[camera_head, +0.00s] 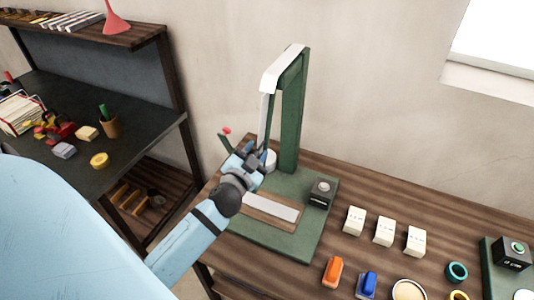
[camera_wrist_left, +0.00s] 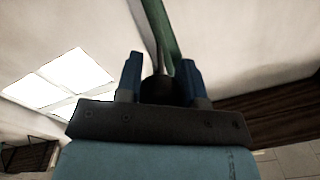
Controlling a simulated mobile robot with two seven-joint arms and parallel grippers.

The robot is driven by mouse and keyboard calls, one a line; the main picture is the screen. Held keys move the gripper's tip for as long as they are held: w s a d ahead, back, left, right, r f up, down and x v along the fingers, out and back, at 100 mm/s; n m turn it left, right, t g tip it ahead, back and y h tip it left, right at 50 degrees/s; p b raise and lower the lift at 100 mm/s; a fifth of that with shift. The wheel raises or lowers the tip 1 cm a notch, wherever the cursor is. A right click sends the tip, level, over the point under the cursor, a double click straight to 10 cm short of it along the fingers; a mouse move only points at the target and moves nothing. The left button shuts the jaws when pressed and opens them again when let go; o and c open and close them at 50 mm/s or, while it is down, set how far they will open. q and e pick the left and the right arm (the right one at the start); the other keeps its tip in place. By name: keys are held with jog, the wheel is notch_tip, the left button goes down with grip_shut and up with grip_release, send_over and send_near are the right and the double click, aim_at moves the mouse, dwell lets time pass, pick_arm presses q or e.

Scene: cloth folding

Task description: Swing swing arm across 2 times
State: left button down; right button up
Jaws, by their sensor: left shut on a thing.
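A green stand with a tall post (camera_head: 292,115) rises from a flat green base (camera_head: 275,245) on the wooden table. A white strip caps its top. A thin pale swing arm (camera_head: 264,122) hangs from the top beside the post, down to my left gripper (camera_head: 250,155). In the left wrist view, my left gripper (camera_wrist_left: 160,75) has its blue fingers on both sides of a dark rounded end (camera_wrist_left: 160,90) of the swing arm and is shut on it. Its exact contact is partly hidden. My right gripper is not in view.
A small black box (camera_head: 320,192) sits on the base beside a pale strip (camera_head: 272,207). White blocks (camera_head: 384,232), an orange item (camera_head: 332,271) and a blue item (camera_head: 366,285) lie to the right. A dark shelf desk (camera_head: 140,140) with clutter stands left.

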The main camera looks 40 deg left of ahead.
pick_arm(q)
jog(key=a, duration=0.1)
jog(key=a+m, duration=0.1)
jog(key=a+r+m+p, duration=0.1)
jog(key=shift+s+a, duration=0.2)
jog(key=shift+s, duration=0.15)
jog(key=c, duration=0.9)
grip_release()
jog(key=shift+a, duration=0.1)
jog(key=shift+o, duration=0.8)
jog(key=shift+f, duration=0.1)
